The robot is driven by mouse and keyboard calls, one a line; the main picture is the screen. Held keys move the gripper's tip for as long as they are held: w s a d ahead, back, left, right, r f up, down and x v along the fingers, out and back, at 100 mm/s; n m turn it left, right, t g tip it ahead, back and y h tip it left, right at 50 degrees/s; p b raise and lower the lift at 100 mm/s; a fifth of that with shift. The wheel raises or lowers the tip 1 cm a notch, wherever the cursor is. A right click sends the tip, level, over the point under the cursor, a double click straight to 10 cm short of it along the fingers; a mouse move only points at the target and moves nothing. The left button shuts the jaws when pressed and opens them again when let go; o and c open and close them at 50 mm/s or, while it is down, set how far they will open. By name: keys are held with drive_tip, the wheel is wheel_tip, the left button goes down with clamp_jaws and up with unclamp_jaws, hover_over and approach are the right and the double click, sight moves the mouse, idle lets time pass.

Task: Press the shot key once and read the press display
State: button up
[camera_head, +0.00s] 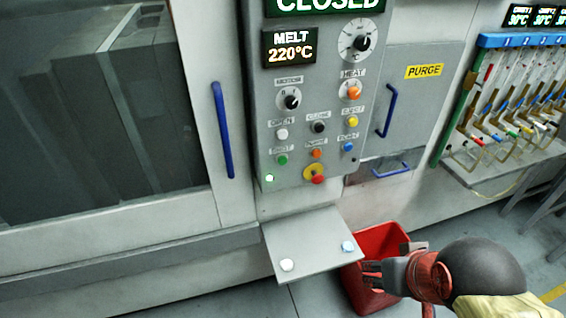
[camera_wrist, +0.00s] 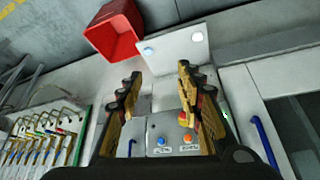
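The press control panel (camera_head: 330,110) stands upright in the middle of the head view. Its green key (camera_head: 282,160), under a small label that seems to read SHOT, sits in the lowest key row at the left. The press display (camera_head: 328,5) above reads CLOSED, cut by the frame top. A smaller display (camera_head: 289,46) reads MELT 220°C. My gripper (camera_head: 392,262) is below and right of the panel, in front of the red bin, apart from the keys. In the wrist view my gripper (camera_wrist: 158,75) is open and empty; the green key cannot be made out there.
An emergency stop (camera_head: 317,179), orange key (camera_head: 316,153) and blue key (camera_head: 348,147) lie near the green key. A shelf (camera_head: 310,243) with two pale buttons juts out below the panel. A red bin (camera_head: 384,242) stands beside it. Blue handles (camera_head: 223,130) flank the panel.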

clamp_jaws()
idle(1.5)
